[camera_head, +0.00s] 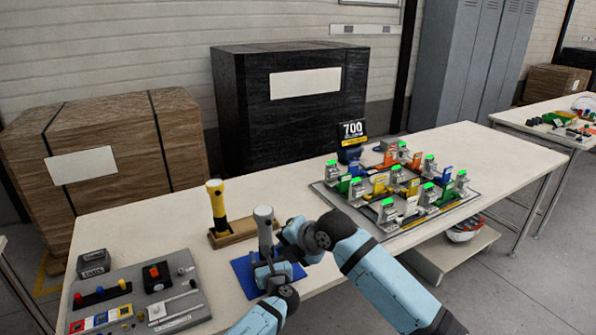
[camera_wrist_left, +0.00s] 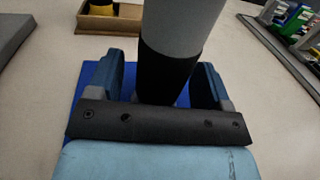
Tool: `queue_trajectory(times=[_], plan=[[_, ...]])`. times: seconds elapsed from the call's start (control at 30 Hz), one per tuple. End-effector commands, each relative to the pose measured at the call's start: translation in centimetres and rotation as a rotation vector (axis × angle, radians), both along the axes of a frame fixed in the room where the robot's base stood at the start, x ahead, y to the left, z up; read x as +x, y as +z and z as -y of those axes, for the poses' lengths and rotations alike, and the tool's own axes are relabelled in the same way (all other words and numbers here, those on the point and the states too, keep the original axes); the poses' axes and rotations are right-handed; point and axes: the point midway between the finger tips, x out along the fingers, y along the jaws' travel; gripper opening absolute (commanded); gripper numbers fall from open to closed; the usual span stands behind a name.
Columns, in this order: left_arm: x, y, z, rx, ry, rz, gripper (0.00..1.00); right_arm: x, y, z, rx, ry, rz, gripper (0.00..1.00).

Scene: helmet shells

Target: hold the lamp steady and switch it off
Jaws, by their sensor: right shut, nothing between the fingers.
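The lamp, a grey torch shape with a black lower part, stands upright on a blue mat (camera_head: 241,272); its grey head (camera_head: 263,214) shows in the head view. My left gripper (camera_head: 268,266) is around the lamp's lower part.
A yellow and black lamp (camera_head: 216,200) stands in a wooden holder (camera_head: 238,231) behind. A grey panel (camera_head: 135,275) with switches and slides lies at left. A board (camera_head: 330,197) with several coloured fixtures is at right. Bare table lies between.

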Motion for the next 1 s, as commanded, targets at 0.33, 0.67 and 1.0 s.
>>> queue_trajectory(times=[0.33,0.67,1.0], plan=[[-0.8,-0.1,0.4,0.000,-0.001,-0.001,0.72,0.0,0.0,0.0,0.000,0.000,0.000,0.00],[-6.7,-0.1,3.1,-0.003,-0.002,-0.001,0.72,0.0,0.0,0.0,0.000,0.000,0.000,0.00],[-10.8,0.1,4.9,-0.001,0.000,0.000,0.72,0.0,0.1,0.0,0.000,0.000,0.000,0.00]])
